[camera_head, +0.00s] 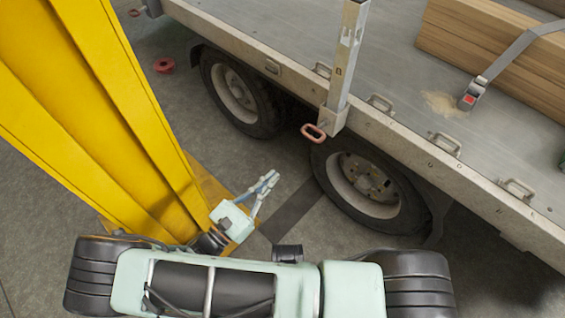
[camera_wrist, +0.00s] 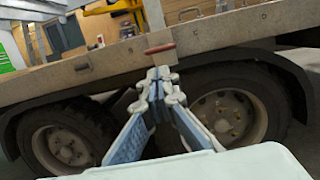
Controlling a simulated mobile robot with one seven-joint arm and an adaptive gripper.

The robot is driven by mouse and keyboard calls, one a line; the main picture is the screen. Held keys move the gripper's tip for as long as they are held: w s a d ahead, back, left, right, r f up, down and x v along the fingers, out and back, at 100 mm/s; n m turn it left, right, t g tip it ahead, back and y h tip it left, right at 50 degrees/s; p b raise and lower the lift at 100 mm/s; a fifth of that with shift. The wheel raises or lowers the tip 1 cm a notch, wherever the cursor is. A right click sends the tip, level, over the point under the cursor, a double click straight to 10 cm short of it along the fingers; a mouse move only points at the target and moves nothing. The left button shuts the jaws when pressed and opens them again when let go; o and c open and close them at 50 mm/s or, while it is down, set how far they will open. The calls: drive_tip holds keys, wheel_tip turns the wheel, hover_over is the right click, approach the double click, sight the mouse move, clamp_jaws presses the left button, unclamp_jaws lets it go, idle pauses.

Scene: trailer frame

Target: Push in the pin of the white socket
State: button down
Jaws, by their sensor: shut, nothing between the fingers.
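The white socket (camera_head: 333,121) is fixed to the outer side of the trailer bed and holds an upright post (camera_head: 346,60). A pin with a reddish loop handle (camera_head: 314,132) sticks out from the socket toward my side. In the wrist view the pin's handle (camera_wrist: 160,49) shows just above my fingertips, with the socket (camera_wrist: 158,38) behind it. My gripper (camera_head: 268,180) is shut and empty, below and left of the pin in the head view and apart from it. It also shows in the wrist view (camera_wrist: 160,75). How far the pin sits out is hard to tell.
Two trailer wheels (camera_head: 366,184) stand under the bed edge (camera_head: 410,140). A yellow column (camera_head: 100,100) stands at left. Another reddish handle (camera_head: 134,12) is at upper left. A red ring-shaped thing (camera_head: 164,66) lies on the floor. Strapped timber (camera_head: 490,50) lies on the bed.

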approach(317, 129)
drive_tip(key=b+x, duration=0.1)
drive_tip(key=x, duration=0.2)
drive_tip(key=shift+w, duration=0.1)
idle(0.3)
drive_tip(key=x, duration=0.3)
drive_tip(key=shift+w+d+f+p, duration=0.15)
drive_tip(key=shift+w+f+p, duration=0.1)
drive_tip(key=shift+f+p, duration=0.1)
